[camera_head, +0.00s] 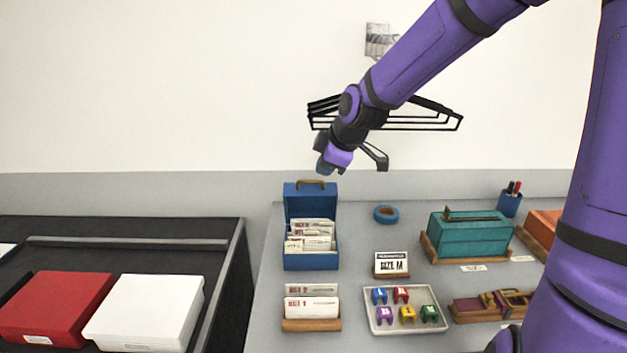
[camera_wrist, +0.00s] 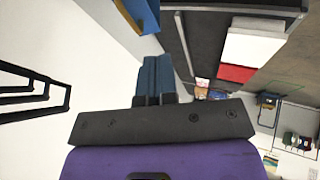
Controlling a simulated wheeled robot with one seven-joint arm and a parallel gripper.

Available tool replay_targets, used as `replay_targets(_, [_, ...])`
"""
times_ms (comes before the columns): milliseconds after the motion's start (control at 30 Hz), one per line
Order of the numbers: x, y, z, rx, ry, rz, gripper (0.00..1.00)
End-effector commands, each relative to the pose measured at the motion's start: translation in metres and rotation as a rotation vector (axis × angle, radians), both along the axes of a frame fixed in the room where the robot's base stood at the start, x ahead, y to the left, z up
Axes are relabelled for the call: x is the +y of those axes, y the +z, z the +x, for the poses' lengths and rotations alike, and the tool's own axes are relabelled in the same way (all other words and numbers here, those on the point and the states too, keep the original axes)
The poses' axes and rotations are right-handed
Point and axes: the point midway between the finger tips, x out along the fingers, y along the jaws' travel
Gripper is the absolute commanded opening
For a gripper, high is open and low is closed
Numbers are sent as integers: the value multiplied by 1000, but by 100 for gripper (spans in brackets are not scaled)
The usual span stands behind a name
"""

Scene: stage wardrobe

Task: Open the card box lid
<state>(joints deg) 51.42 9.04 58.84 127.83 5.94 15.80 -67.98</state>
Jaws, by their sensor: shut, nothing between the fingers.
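The blue card box (camera_head: 311,262) stands on the grey counter in the head view, filled with upright white cards. Its lid (camera_head: 296,206) stands raised at the back of the box, with a brass handle (camera_head: 311,182) along its top edge. My gripper (camera_head: 323,168) is shut and empty, just above the raised lid near the handle. In the wrist view the closed blue-grey fingers (camera_wrist: 155,78) show with nothing between them. A blue piece at the top of the wrist view looks like part of the card box. I cannot tell whether the fingers touch the lid.
A card holder (camera_head: 311,325) stands in front of the box. To the right are a size sign (camera_head: 391,275), a tray of coloured clips (camera_head: 438,293), blue tape (camera_head: 385,221) and a teal box (camera_head: 470,236). Black hangers (camera_head: 425,122) hang on the wall behind my arm.

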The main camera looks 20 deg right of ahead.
Motion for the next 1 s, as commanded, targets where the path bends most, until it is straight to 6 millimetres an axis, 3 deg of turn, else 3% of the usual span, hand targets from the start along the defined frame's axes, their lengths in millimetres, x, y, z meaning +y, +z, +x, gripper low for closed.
replay_targets(1000, [16,-60,36,1,3,-1,0])
